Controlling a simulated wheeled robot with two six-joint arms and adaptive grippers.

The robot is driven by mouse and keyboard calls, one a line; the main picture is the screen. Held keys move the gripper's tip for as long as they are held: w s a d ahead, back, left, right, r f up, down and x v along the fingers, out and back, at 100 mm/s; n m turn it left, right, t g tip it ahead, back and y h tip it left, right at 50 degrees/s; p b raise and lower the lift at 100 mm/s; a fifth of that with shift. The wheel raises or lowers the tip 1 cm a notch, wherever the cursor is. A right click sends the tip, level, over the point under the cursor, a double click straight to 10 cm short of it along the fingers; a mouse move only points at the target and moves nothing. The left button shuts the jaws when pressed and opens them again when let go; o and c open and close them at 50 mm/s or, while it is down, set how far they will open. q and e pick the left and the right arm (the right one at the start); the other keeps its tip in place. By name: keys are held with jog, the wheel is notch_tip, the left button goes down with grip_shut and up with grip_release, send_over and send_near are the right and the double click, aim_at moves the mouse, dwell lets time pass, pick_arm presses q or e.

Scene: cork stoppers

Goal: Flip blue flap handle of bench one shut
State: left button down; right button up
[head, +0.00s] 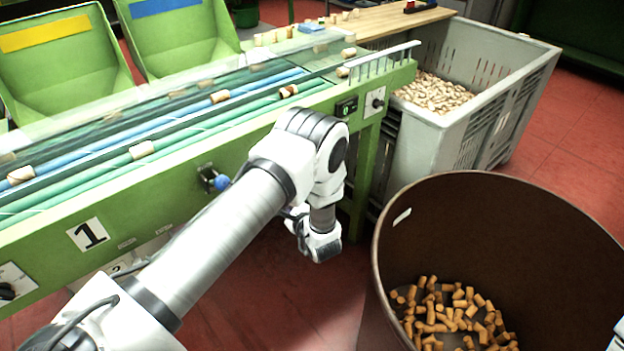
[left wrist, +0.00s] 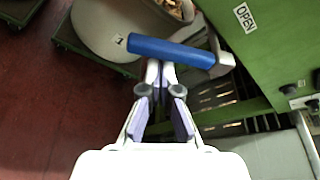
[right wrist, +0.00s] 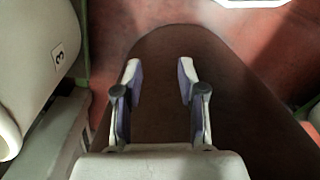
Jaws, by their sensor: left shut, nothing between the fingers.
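The blue flap handle (left wrist: 172,51) is a blue bar on a grey metal lever at the side of the green bench (left wrist: 270,50). An OPEN label is on the panel beside it. In the head view a blue end (head: 221,183) shows on bench one's front, near the sign "1". My left gripper (left wrist: 161,72) is shut and empty, its fingertips right by the handle's lower edge in the left wrist view; I cannot tell whether they touch. In the head view my left arm hides its fingers. My right gripper (right wrist: 160,72) is open and empty, above the brown barrel (right wrist: 160,110).
The brown barrel (head: 400,250) with corks stands at the right. A grey crate (head: 470,120) of corks stands behind it. A pale container (left wrist: 110,28) marked "1" is beyond the handle. Red floor (head: 290,310) is clear between bench and barrel.

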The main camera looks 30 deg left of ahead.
pick_arm(q)
jog(key=shift+s+a+r+p, duration=0.15)
jog(key=shift+s+r+p, duration=0.2)
jog(key=shift+r+p, duration=0.25)
jog(key=shift+s+a+r+p, duration=0.1)
jog(key=shift+s+r+p, duration=0.2)
jog(key=shift+r+p, duration=0.25)
jog(key=shift+w+r, duration=0.15)
jog(key=shift+r, duration=0.2)
jog(key=v, duration=1.2)
jog(key=shift+s+f, duration=0.2)
jog(key=shift+f, duration=0.05)
